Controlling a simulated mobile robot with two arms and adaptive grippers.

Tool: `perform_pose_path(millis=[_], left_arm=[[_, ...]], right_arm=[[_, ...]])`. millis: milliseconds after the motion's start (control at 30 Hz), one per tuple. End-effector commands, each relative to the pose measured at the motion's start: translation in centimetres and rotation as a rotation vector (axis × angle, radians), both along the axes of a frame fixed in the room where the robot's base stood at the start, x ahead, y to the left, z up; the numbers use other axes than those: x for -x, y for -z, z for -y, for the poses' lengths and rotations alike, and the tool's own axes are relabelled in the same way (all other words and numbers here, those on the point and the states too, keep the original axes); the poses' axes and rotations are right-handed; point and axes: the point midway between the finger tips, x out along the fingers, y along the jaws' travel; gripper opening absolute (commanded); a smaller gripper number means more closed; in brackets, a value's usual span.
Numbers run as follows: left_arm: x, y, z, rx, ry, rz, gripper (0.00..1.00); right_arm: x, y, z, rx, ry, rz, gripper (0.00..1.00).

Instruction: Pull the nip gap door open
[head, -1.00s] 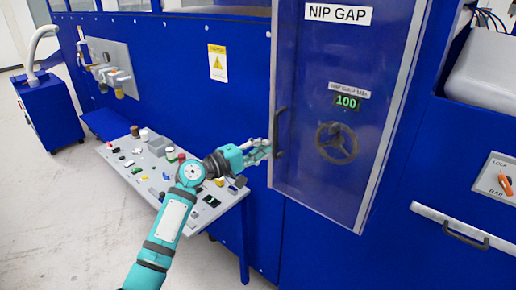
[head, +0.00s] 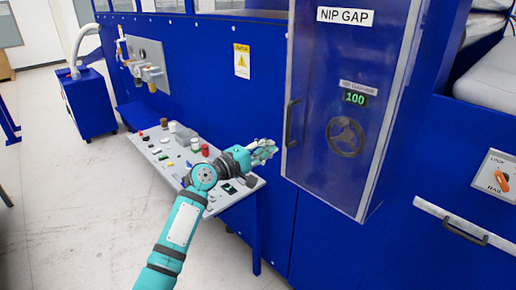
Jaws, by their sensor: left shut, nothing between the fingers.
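The nip gap door (head: 325,80) is a clear panel in a grey frame with a "NIP GAP" label at its top. It looks closed. Its dark vertical handle (head: 290,123) is on the left edge. Behind the panel are a green display (head: 355,98) reading 100 and a dark handwheel (head: 346,137). My left gripper (head: 270,147) is shut and empty, a little left of and below the handle and apart from it in the picture. My right gripper is not in view.
A drawer-like handle (head: 465,232) and a rail switch (head: 501,175) are at the right. Open floor is at the left.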

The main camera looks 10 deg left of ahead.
Motion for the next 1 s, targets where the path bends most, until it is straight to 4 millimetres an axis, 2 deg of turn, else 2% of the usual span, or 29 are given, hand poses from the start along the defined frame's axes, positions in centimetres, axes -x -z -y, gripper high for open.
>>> perform_pose_path(millis=[200, 500, 1000], left_arm=[[0.0, 0.0, -0.1, 0.0, -0.001, 0.0, 0.0], [0.0, 0.0, -0.1, 0.0, -0.001, 0.0, 0.0], [0.0, 0.0, -0.1, 0.0, -0.001, 0.0, 0.0]], right_arm=[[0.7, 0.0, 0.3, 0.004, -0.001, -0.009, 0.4], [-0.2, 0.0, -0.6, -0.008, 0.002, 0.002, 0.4], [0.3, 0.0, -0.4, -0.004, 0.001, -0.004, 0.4]])
